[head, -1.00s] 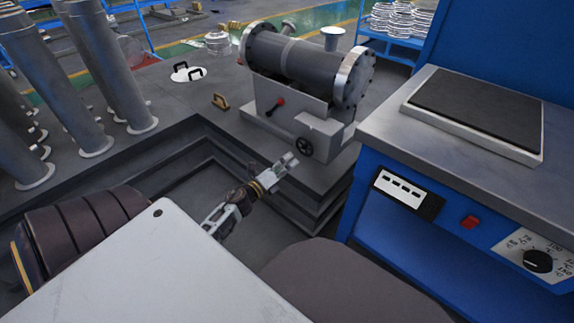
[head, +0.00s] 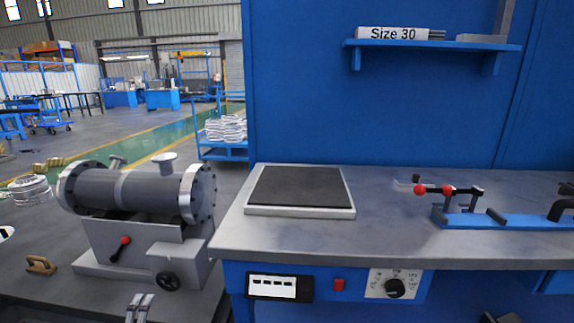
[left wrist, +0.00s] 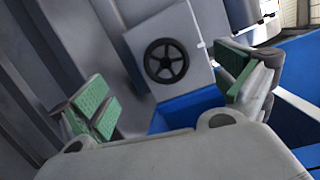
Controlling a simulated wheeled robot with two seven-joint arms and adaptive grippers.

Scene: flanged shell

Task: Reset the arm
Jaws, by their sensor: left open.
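My left gripper (head: 139,308) shows at the bottom edge of the head view, in front of the grey stand that carries the flanged shell. In the left wrist view my left gripper (left wrist: 170,95) is open and empty, its green-padded fingers wide apart. The black handwheel (left wrist: 166,61) on the stand lies beyond the fingers, and nothing is between the pads. The flanged shell (head: 140,190) rests horizontally on its stand at the left of the head view. My right gripper is not in view.
A blue workbench (head: 400,245) fills the right, with a dark-topped plate (head: 349,212), a blue clamp fixture (head: 480,218) and a control panel. A blue shelf (head: 430,45) hangs above. A wooden-coloured block (head: 41,265) lies left of the stand. The bench's middle is clear.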

